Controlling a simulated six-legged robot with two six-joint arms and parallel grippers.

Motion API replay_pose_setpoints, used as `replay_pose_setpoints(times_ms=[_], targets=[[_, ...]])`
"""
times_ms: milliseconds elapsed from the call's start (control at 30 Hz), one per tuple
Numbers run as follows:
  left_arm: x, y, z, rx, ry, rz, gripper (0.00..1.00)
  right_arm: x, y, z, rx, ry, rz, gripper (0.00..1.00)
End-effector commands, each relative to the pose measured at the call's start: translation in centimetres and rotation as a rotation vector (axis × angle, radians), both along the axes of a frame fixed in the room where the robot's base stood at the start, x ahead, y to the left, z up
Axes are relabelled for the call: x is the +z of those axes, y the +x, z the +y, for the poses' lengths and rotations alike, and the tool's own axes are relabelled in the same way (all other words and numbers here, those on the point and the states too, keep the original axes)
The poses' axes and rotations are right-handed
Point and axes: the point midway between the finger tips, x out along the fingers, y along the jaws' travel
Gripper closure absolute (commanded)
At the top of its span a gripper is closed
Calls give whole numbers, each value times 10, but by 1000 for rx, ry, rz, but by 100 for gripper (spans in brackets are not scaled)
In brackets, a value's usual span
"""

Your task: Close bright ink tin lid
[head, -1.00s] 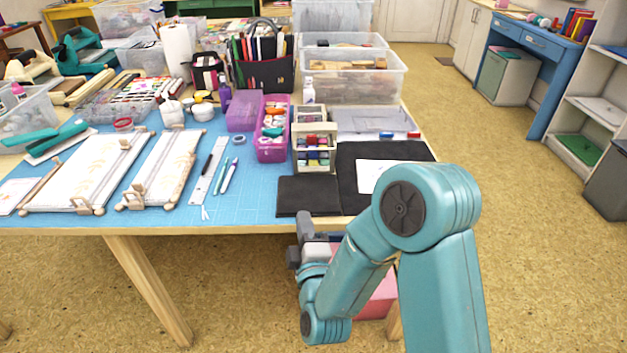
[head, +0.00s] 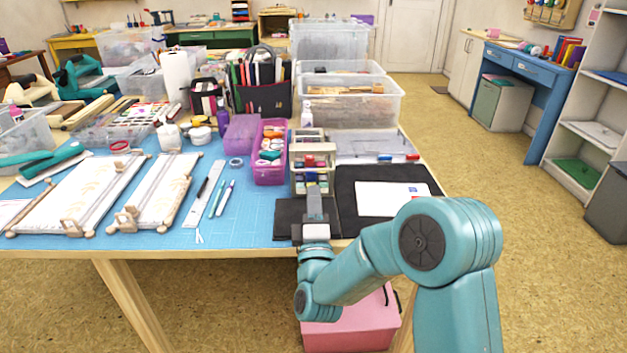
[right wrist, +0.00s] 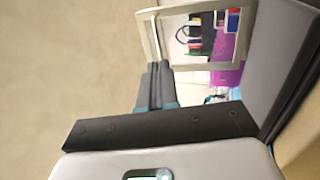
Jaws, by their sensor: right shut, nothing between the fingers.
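I cannot make out for certain which thing is the bright ink tin or its lid. A cream rack (head: 328,150) with several small coloured blocks stands at the table's front middle; its frame fills the upper part of the right wrist view (right wrist: 200,67). My right gripper (head: 313,186) is shut and empty. It points at the rack from the front, above a small black mat (head: 288,218), and covers the rack's lower front. Its fingers show close to the frame in the right wrist view (right wrist: 158,66); contact cannot be told. My left gripper is out of view.
A larger black mat (head: 352,195) with a white card (head: 385,199) lies right of my gripper. A grey tray (head: 365,148) lies behind it. A purple box (head: 270,175) stands left of the rack. A pink box (head: 352,328) is below the table edge.

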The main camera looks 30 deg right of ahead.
Motion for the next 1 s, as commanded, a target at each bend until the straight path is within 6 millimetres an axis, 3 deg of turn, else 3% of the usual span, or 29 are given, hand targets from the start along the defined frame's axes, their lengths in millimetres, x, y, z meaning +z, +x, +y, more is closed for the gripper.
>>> replay_pose_setpoints(times_ms=[300,733,1000], targets=[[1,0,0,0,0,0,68,15,29,-18,0,1,0,100],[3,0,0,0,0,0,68,16,31,-20,1,2,2,100],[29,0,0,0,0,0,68,31,37,-23,0,38,61,100]])
